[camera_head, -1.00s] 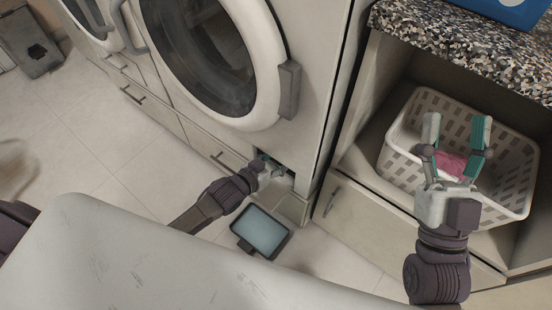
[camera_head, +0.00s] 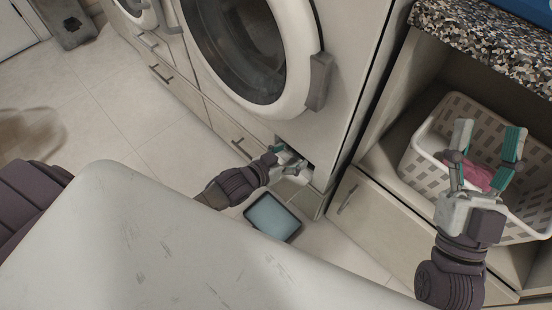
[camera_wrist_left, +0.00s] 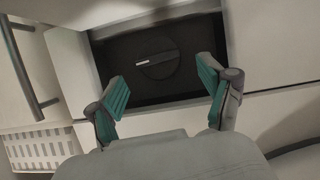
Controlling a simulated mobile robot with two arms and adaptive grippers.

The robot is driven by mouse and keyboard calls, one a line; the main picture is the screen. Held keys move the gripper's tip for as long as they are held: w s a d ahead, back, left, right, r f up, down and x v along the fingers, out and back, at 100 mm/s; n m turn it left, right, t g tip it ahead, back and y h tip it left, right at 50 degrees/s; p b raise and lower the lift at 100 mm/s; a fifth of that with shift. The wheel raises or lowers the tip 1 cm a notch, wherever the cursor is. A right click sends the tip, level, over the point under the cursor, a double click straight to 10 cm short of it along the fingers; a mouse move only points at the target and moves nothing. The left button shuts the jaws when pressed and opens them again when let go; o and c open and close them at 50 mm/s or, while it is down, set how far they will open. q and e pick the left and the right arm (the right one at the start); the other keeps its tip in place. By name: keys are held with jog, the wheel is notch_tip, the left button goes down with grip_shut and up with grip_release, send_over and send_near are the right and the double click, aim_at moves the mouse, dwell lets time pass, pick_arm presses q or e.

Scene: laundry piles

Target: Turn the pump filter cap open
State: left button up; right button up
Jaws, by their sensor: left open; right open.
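The pump filter cap (camera_wrist_left: 158,66) is a dark round knob with a light mark on its ridge, set in a black recess (camera_wrist_left: 106,52) low on the washing machine (camera_head: 345,85). In the left wrist view my left gripper (camera_wrist_left: 163,90) is open, its green-padded fingers on either side below the cap and not closed on it. In the head view my left gripper (camera_head: 287,157) is at the recess opening and hides the cap. My right gripper (camera_head: 489,142) is open in front of the laundry basket, far from the cap.
A shallow tray (camera_head: 272,218) with a bluish inside lies on the floor below the recess. A white basket (camera_head: 425,150) with a pink cloth (camera_head: 480,177) sits in the open cabinet under a speckled counter (camera_head: 480,45). The tiled floor at left is mostly clear.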

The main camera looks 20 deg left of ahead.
pick_arm(q)
jog(key=v, duration=0.9)
